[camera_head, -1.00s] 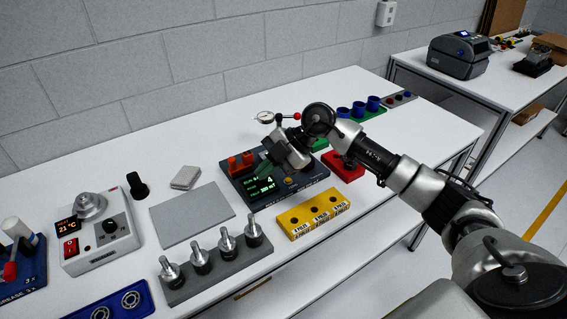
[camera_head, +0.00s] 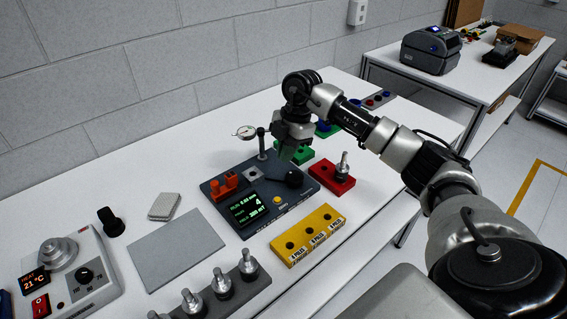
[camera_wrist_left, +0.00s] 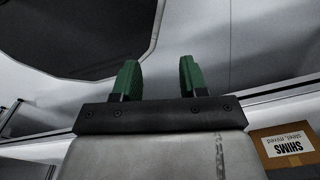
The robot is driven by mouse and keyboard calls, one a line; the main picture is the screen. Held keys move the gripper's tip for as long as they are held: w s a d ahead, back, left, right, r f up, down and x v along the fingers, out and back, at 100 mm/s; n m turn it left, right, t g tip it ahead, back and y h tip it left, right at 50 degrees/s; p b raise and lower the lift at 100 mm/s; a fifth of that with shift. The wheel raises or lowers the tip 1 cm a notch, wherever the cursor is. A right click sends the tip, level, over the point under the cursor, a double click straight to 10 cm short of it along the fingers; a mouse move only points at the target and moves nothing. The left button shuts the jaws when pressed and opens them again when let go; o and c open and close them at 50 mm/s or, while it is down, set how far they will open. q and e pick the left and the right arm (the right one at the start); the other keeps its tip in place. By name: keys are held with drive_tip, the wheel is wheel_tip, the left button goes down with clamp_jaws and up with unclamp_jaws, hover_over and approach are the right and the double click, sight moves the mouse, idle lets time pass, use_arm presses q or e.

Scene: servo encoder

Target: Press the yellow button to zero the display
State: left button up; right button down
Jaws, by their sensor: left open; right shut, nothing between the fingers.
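The yellow button (camera_head: 277,199) is a small round cap on the dark tester board (camera_head: 215,194), to the right of its display. The display (camera_head: 245,209) is lit with green text and a large 4; the smaller lines are hard to read. My right gripper (camera_head: 287,153) is above the back right part of the board, shut and empty, its green fingertips apart from the button. My left gripper (camera_wrist_left: 159,76) shows only in the left wrist view, open with nothing between its green fingers.
Orange blocks (camera_head: 224,185) and a black knob (camera_head: 294,178) are on the board. A yellow block (camera_head: 309,236) is in front, a red block (camera_head: 333,178) right, a bare grey mat (camera_head: 177,250) left.

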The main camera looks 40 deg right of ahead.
drive_tip(key=p, duration=0.1)
approach(276, 200)
drive_tip(key=a, duration=0.1)
drive_tip(key=x, duration=0.1)
drive_tip(key=p+x, duration=0.1)
drive_tip(key=x, duration=0.3)
drive_tip(key=shift+d+f+p, duration=0.3)
drive_tip(key=shift+f+p, duration=0.05)
drive_tip(key=shift+f, duration=0.6)
use_arm(q)
drive_tip(key=r, duration=0.1)
drive_tip(key=w+r, duration=0.1)
drive_tip(key=r, duration=0.1)
drive_tip(key=shift+w+r, duration=0.1)
drive_tip(key=shift+w, duration=0.05)
